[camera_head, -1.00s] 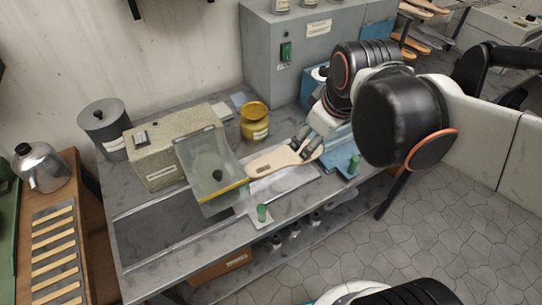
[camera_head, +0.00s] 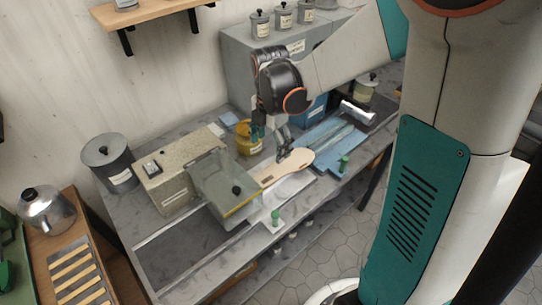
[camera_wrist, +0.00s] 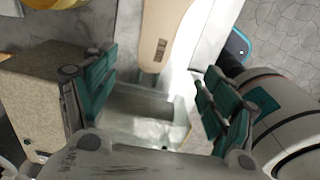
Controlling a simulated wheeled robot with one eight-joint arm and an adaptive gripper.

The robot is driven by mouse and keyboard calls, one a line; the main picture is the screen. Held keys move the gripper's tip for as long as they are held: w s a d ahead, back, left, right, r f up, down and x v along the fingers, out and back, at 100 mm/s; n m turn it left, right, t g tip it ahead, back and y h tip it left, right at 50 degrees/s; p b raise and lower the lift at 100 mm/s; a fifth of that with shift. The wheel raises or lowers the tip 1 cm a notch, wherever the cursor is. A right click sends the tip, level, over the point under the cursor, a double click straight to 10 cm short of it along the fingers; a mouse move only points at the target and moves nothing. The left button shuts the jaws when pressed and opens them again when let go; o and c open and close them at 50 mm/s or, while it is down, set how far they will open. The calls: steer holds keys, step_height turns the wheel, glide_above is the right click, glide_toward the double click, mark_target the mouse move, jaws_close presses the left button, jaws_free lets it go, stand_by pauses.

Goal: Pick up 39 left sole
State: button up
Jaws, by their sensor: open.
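A pale tan sole (camera_head: 292,164) lies on the workbench, with one end at the clear-covered machine. In the wrist view the sole (camera_wrist: 162,30) runs down from the top edge, with a small dark mark near its end. The mark is too small to read. My gripper (camera_head: 279,155) is over the sole in the head view, its fingertips close to it; I cannot tell whether they touch. In the wrist view my gripper (camera_wrist: 155,95) has its teal fingers wide apart, with the sole's end ahead of the gap and nothing between them.
The grey machine with a clear tilted cover (camera_head: 225,188) stands left of the sole. A yellow pot (camera_head: 250,137) is behind it. A blue tray (camera_head: 330,138) lies to the right.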

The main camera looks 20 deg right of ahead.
steer(key=b, duration=0.2)
glide_above(268, 176)
steer(key=f, duration=0.8)
steer(key=shift+d, duration=0.35)
steer(key=f, duration=0.3)
steer(key=f+b, duration=0.1)
steer(key=shift+w+a+f, duration=0.1)
steer(key=shift+a+f, duration=0.15)
steer(key=shift+a, duration=0.15)
steer(key=shift+f, duration=0.35)
steer(key=c, duration=1.3)
